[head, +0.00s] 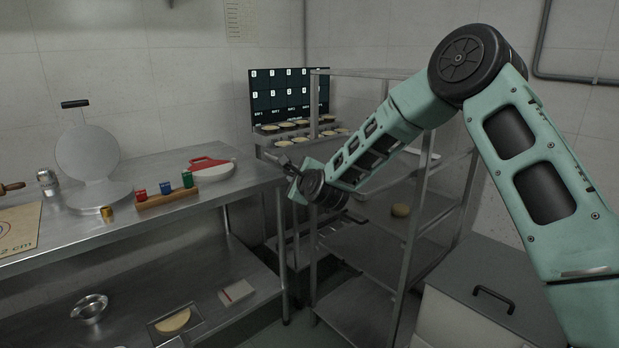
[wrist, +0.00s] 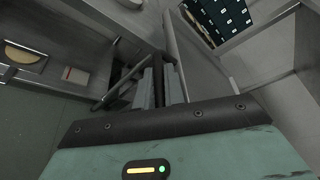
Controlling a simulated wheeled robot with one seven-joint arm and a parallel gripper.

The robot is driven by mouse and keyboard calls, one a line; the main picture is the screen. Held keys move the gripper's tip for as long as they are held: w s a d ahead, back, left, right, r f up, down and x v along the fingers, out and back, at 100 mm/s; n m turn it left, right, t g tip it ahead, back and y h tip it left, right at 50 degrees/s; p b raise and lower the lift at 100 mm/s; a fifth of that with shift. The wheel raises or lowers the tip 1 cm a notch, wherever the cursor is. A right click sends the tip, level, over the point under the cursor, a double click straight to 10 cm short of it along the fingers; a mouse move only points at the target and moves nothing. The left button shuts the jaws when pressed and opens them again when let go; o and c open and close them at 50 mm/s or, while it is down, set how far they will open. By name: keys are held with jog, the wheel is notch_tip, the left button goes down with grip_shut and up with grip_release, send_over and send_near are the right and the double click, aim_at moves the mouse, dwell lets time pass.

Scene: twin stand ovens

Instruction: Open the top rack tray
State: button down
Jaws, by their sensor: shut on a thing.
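The metal rack (head: 412,235) stands right of the steel counter, with several open shelf levels. My gripper (head: 278,160) reaches across the upper part of the rack to its left side, by the counter's right end. In the wrist view my gripper's fingers (wrist: 158,84) are close together, shut on a narrow dark part that looks like an edge or handle of the top rack tray. The grip itself is small in the head view, and my arm hides much of the upper rack. I cannot tell how far the tray is pulled out.
The counter (head: 150,215) holds a round press (head: 90,165), a red-and-white pan (head: 212,168) and a wooden holder with small jars (head: 165,195). Behind the gripper, a tiered stand (head: 290,138) holds several small round items below a dark menu board (head: 289,92). A handled chest (head: 490,310) stands at lower right.

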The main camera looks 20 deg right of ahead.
jog(key=shift+s+a, duration=0.25)
jog(key=shift+a, duration=0.35)
jog(key=c, duration=1.5)
grip_release()
jog(key=b+v, duration=0.3)
jog(key=v, duration=1.4)
jog(key=shift+s, duration=0.15)
